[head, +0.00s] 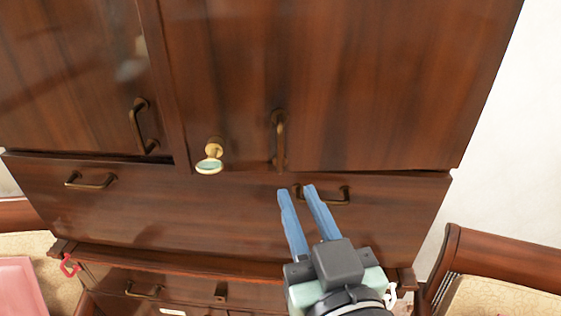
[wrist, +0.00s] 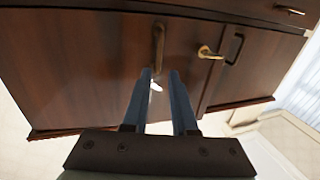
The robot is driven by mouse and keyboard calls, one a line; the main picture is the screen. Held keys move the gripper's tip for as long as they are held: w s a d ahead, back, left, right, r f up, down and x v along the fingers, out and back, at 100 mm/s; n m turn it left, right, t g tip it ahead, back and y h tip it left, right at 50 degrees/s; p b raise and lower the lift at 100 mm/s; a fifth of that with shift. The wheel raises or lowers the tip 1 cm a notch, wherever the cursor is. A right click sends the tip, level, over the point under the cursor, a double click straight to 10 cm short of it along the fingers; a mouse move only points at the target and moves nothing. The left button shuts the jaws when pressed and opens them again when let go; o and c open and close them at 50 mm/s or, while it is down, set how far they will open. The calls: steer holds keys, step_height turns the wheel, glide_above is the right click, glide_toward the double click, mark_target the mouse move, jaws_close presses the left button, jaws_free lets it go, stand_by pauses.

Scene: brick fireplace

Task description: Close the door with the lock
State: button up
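A dark wood cabinet has a right door (head: 360,90) carrying a brass lock with a pale green face (head: 209,160) near its lower left corner. This door also has an upright bronze handle (head: 279,138). The left door (head: 70,80) has its own bronze handle (head: 140,125). How far either door stands open is hard to tell. My gripper (head: 297,190) is open and empty, its blue fingers in front of the drawer, below and right of the lock. In the wrist view, my gripper (wrist: 160,72) points towards the right door's handle (wrist: 158,45), with the lock (wrist: 208,52) to the right.
A wide drawer (head: 210,205) with two bronze pulls lies below the doors, with smaller drawers (head: 190,288) beneath. A wooden chair (head: 500,260) stands at the right. A pink object (head: 20,288) lies at the lower left. White wall shows at the right.

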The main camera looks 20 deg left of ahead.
mark_target(281, 155)
steer(key=p+x, duration=0.1)
steer(key=x, duration=0.3)
steer(key=p+x, duration=0.1)
steer(key=x, duration=0.4)
steer(key=shift+w+a+r+p, duration=0.2)
steer(key=shift+w+r+p, duration=0.05)
steer(key=shift+w+p, duration=0.05)
steer(key=shift+x, duration=0.85)
steer(key=shift+f, duration=0.15)
jaws_close()
